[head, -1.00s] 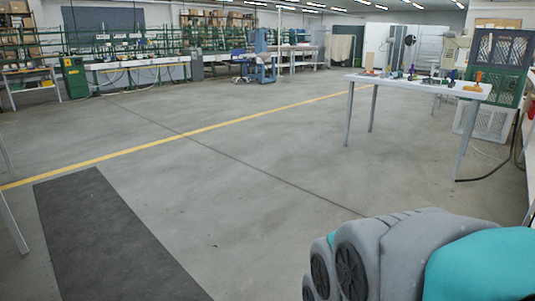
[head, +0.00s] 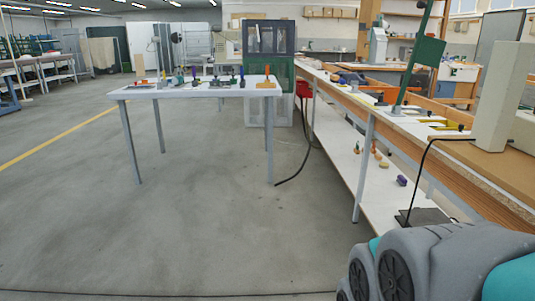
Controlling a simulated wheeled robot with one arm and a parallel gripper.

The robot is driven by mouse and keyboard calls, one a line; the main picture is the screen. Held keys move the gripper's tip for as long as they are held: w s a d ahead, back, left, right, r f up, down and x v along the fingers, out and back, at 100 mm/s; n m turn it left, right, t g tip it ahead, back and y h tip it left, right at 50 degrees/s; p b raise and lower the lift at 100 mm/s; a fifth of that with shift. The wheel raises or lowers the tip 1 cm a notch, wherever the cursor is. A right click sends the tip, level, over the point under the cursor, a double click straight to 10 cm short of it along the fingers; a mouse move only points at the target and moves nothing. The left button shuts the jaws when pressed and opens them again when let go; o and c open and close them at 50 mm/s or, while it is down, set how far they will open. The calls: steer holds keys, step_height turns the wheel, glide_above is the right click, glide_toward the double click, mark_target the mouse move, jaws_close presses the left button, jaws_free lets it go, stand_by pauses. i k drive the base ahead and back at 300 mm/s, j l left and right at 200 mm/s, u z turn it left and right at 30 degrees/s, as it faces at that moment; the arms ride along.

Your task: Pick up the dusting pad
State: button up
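I cannot pick out the dusting pad with certainty; the small things in view are too far off to tell. Several small tools and items stand on the white table (head: 130,95), among them an orange item (head: 266,83) at its right end. Several small items lie on the low white shelf (head: 345,160) under the long bench, among them a purple item (head: 401,180). My gripper is not in view. Only a grey and teal part of my own arm shows at the bottom right.
The long wooden-edged bench (head: 452,182) runs along the right side, with a green lever press (head: 420,72) and a pale upright block (head: 503,98) on it. A black cable (head: 306,145) hangs to the floor near the white table. The floor at front left is clear.

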mark_target(342, 82)
steer(key=i, duration=2.1)
